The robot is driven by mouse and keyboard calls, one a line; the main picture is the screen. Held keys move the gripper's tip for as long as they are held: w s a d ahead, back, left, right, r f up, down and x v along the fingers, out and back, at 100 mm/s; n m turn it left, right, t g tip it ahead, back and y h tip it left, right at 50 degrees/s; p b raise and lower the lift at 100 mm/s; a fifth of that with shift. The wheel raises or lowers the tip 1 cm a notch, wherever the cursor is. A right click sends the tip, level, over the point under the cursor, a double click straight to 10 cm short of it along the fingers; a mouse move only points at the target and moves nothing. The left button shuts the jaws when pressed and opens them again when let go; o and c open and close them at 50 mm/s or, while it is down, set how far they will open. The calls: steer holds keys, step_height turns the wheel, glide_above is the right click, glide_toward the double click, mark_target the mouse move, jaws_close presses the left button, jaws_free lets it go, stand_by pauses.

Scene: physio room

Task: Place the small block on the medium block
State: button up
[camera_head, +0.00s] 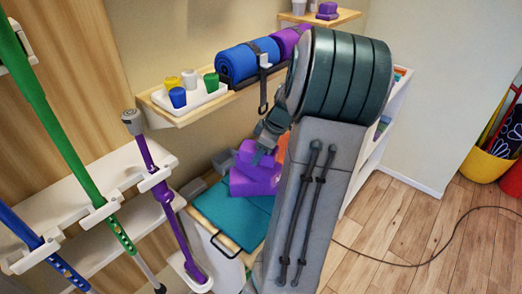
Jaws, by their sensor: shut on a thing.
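Purple blocks (252,183) sit in a close cluster above a teal-topped surface (225,213), left of my arm. Their outlines overlap, so I cannot clearly tell the small block from the medium one. My gripper (262,156) points down into the cluster and is shut on a purple block at its upper part. My fingers and arm hide part of that block. I cannot tell whether it touches the purple block below. Grey pieces (223,161) show at the left of the cluster, and an orange piece (282,147) shows behind it, beside my arm.
A wall shelf (160,110) above holds a white tray (206,104) of colored cups and a blue roll (242,62) with a hanging strap. A rack at left holds a purple pole (160,180) and a green pole (50,110). Floor at right is open, crossed by a cable.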

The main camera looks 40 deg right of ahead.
steer(key=o, duration=1)
steer(key=shift+f, duration=0.1)
steer(key=shift+c, duration=0.2)
steer(key=v, duration=1.2)
steer(key=w+a+m+g+h, duration=0.1)
steer(key=w+a+m+g, duration=0.1)
steer(key=a, duration=1.6)
steer(key=s+a+f+m, duration=0.1)
steer(key=s+a+f, duration=0.1)
steer(key=s+a, duration=0.2)
steer(key=s+a+f+m+h, duration=0.1)
steer(key=s+a, duration=0.3)
steer(key=a, duration=0.7)
steer(key=shift+f+m+t, duration=0.4)
steer(key=shift+f+m, duration=0.25)
steer(key=shift+m, duration=0.15)
